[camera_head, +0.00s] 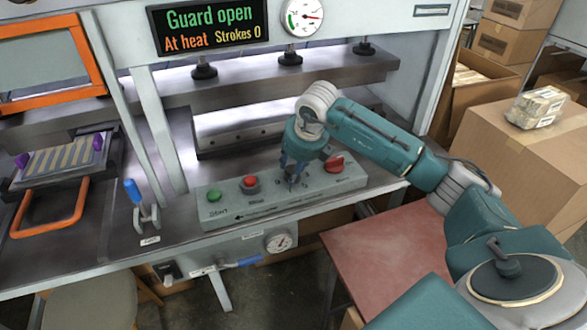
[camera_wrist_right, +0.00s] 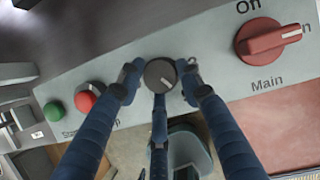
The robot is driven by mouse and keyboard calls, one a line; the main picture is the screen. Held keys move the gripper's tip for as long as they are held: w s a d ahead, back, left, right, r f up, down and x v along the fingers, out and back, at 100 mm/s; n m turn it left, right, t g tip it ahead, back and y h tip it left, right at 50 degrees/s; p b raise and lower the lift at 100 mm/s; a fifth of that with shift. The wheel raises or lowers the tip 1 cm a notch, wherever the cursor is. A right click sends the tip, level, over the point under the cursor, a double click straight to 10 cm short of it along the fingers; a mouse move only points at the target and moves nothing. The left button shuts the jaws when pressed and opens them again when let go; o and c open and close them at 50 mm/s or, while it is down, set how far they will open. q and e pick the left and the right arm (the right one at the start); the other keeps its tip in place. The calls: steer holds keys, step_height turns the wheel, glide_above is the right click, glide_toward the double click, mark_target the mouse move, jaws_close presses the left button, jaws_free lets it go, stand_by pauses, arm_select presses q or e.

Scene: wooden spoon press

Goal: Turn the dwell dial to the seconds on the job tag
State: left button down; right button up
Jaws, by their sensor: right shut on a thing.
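The dwell dial (camera_wrist_right: 160,75) is a dark grey round knob with a pale pointer line, on the control panel (camera_head: 225,209) between the red stop button and the red main switch. My right gripper (camera_head: 292,172) comes down on it from above, and its blue fingers (camera_wrist_right: 161,79) are closed around the dial's sides. In the head view the fingers largely hide the dial, and its scale is too small to read. I cannot make out a job tag with seconds in either view. My left gripper is not in view.
The green start button (camera_head: 214,195), red stop button (camera_head: 250,183) and red main switch (camera_head: 335,162) share the panel. A blue-handled lever (camera_head: 133,190) stands at the left. The display (camera_head: 209,26) reads "Guard open, At heat, Strokes 0". Cardboard boxes (camera_head: 540,145) stand at the right.

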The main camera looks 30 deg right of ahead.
steer(key=shift+w+d+r, duration=0.2)
steer(key=shift+w+r, duration=0.15)
steer(key=shift+r, duration=0.15)
steer(key=o, duration=0.9)
steer(key=shift+o, duration=1.1)
steer(key=shift+f, duration=0.3)
steer(key=shift+s, duration=0.1)
steer(key=v, duration=1.2)
steer(key=shift+a, duration=0.1)
